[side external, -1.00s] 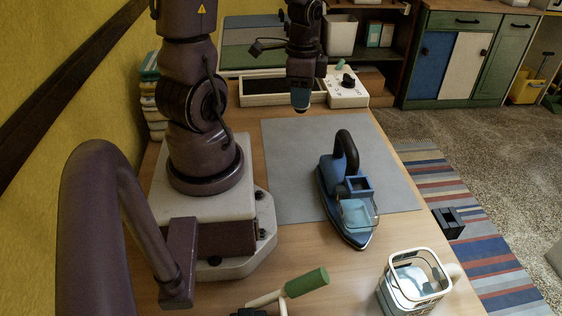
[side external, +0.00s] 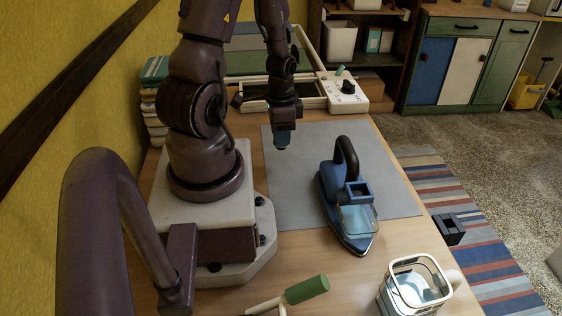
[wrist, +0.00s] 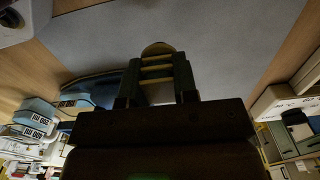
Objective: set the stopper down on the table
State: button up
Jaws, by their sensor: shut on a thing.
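My gripper (side external: 281,136) points down over the back left part of the grey mat. In the wrist view its two fingers (wrist: 158,72) are shut on a small tan, rounded thing, which I take for the stopper (wrist: 157,49). The fingers hide most of it. In the side view the stopper is too small to make out, and I cannot tell how high it is above the mat. The table (side external: 320,268) shows bare wood in front of the grey mat (side external: 290,192).
A blue iron (side external: 345,205) with a black handle stands on the mat, right of my gripper. A clear jug (side external: 415,285) and a green-handled tool (side external: 306,289) are at the front. A white control box (side external: 343,92) is behind. Mat around my gripper looks clear.

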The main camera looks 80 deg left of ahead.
jog(key=shift+f, duration=3.2)
jog(key=o, duration=0.9)
jog(key=shift+f, duration=0.15)
